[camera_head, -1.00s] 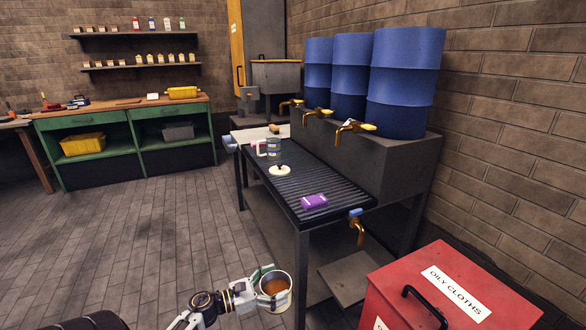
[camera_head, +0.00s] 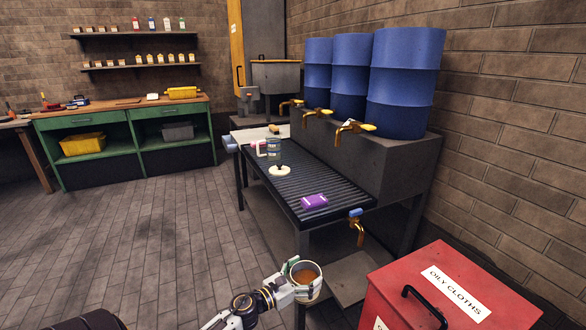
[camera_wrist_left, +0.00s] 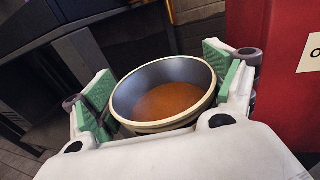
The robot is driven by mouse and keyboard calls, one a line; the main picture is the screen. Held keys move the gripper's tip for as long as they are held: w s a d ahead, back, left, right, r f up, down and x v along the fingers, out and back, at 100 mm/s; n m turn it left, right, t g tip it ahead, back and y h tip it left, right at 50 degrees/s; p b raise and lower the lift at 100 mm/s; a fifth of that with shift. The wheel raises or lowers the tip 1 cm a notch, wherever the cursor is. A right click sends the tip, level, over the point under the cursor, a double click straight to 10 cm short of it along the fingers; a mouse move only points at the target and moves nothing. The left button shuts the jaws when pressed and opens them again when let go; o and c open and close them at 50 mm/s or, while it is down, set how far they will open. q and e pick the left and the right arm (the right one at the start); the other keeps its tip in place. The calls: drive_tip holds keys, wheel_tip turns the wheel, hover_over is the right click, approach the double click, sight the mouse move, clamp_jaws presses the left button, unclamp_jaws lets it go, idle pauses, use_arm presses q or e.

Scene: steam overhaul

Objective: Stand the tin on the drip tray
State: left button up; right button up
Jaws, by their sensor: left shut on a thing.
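The tin (camera_head: 307,275) is an open round can with brown-orange liquid in it. My left gripper (camera_head: 296,284) is shut on it and holds it in front of the near end of the bench, lower than the drip tray. In the left wrist view the tin (camera_wrist_left: 165,95) sits between the green pads of the gripper (camera_wrist_left: 168,108), slightly tilted in the picture. The drip tray (camera_head: 285,188) is a dark ribbed top on the bench. My right gripper is out of view.
Three blue drums (camera_head: 402,85) with brass taps (camera_head: 354,127) stand behind the tray. A red bin (camera_head: 440,295) labelled oily cloths stands close on the right. Open floor (camera_head: 150,240) lies left.

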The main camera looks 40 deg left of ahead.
sight(317, 270)
use_arm(q)
drive_tip(key=w+d, duration=0.1)
drive_tip(key=w+d+r+y, duration=0.1)
drive_tip(key=shift+w+d+n, duration=0.2)
drive_tip(key=shift+d+n, duration=0.2)
drive_tip(key=w+d+r+n+y, duration=0.1)
drive_tip(key=w+d+n+y, duration=0.1)
drive_tip(key=d, duration=0.5)
drive_tip(key=shift+w+r+t+y, duration=0.3)
drive_tip(key=shift+r+y, duration=0.05)
drive_tip(key=shift+y, duration=0.55)
